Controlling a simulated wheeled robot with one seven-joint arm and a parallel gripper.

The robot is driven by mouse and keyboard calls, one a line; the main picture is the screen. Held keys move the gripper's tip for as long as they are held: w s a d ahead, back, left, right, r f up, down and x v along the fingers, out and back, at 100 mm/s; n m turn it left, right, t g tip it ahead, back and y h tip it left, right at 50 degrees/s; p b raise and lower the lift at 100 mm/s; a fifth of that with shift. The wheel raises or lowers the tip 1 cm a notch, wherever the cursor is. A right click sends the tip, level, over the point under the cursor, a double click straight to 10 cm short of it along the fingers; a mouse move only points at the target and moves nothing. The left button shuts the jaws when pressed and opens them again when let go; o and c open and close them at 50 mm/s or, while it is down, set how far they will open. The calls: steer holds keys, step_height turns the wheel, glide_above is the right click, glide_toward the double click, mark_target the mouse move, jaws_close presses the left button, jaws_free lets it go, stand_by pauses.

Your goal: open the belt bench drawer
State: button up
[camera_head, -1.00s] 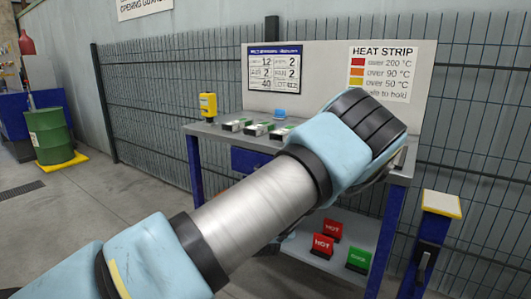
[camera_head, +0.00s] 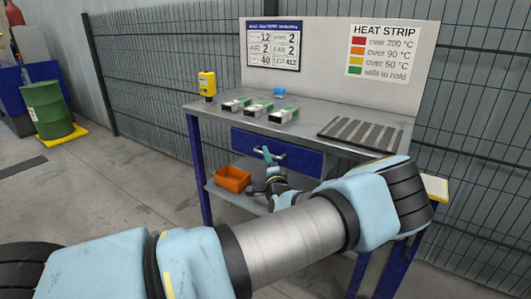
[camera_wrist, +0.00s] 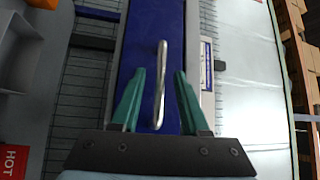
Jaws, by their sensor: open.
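The belt bench drawer (camera_head: 298,158) is a blue front under the grey bench top, and it looks closed. Its bar handle (camera_head: 258,150) is silver; in the wrist view the handle (camera_wrist: 160,85) runs up the picture on the blue drawer front (camera_wrist: 150,45). My gripper (camera_head: 267,154) is in front of the drawer at the handle. In the wrist view my gripper (camera_wrist: 157,80) is open, with one teal finger on each side of the handle's lower part. Gaps show between the fingers and the bar. My forearm hides the bench's lower right part.
The bench top (camera_head: 225,113) carries several small metal samples (camera_head: 284,115), a yellow device (camera_head: 207,84) and a dark slatted grid (camera_head: 360,133). An orange bin (camera_head: 232,179) stands on the lower shelf. A green drum (camera_head: 48,110) stands at the left. The floor left of the bench is clear.

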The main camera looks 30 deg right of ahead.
steer(key=shift+x, duration=0.95)
steer(key=shift+c, duration=0.2)
jaws_close()
stand_by(0.6)
